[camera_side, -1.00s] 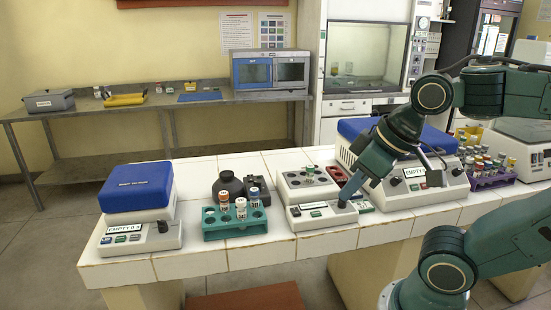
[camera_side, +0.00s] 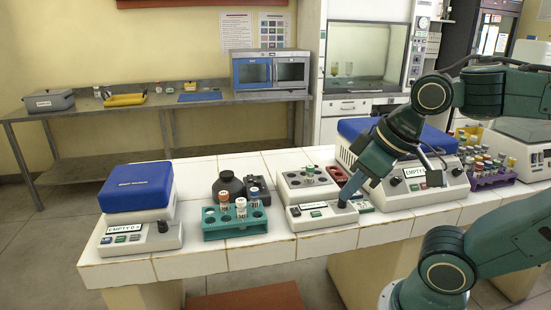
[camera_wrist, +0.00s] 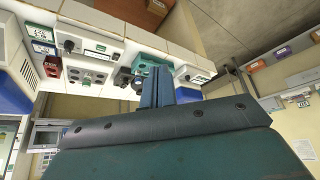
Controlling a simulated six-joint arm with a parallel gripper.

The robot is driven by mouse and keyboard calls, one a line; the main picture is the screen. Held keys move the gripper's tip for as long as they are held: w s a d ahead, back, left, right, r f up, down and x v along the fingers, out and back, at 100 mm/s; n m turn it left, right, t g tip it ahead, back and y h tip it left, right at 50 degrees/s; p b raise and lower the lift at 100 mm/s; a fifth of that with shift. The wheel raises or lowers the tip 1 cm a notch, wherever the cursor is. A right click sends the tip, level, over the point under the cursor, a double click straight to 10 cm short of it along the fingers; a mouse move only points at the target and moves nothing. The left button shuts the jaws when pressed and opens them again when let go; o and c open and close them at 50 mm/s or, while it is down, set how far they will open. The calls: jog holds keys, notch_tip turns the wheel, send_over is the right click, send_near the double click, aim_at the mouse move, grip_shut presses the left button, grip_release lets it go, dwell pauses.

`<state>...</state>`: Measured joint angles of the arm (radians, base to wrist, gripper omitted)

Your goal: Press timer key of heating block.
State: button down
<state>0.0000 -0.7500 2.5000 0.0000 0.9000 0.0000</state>
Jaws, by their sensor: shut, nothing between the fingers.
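The heating block (camera_side: 306,183) is a white unit with round wells on top, near the middle of the bench in the side view. Its sloped front panel (camera_side: 330,219) carries a small display (camera_side: 312,206), small keys (camera_side: 316,214) and a dark knob at the right end. My gripper (camera_side: 344,201) is shut and empty, pointing down at the right end of this panel, and it partly hides the knob. I cannot tell whether the tip touches. In the wrist view, my shut fingers (camera_wrist: 158,88) show in the middle, and the block's panel (camera_wrist: 92,42) lies to their upper left.
A blue-lidded device (camera_side: 140,186) is farther left. Another blue-lidded device (camera_side: 412,195) stands close on the right, with a purple rack (camera_side: 490,181) beyond it.

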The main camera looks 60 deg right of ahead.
jog(key=shift+w+d, duration=0.1)
jog(key=m+g+h, duration=0.6)
jog(key=m+h, duration=0.3)
jog(key=m, duration=0.1)
send_over(314, 215)
notch_tip(314, 215, down, 12)
jog(key=shift+r, duration=0.15)
jog(key=shift+f, duration=4.4)
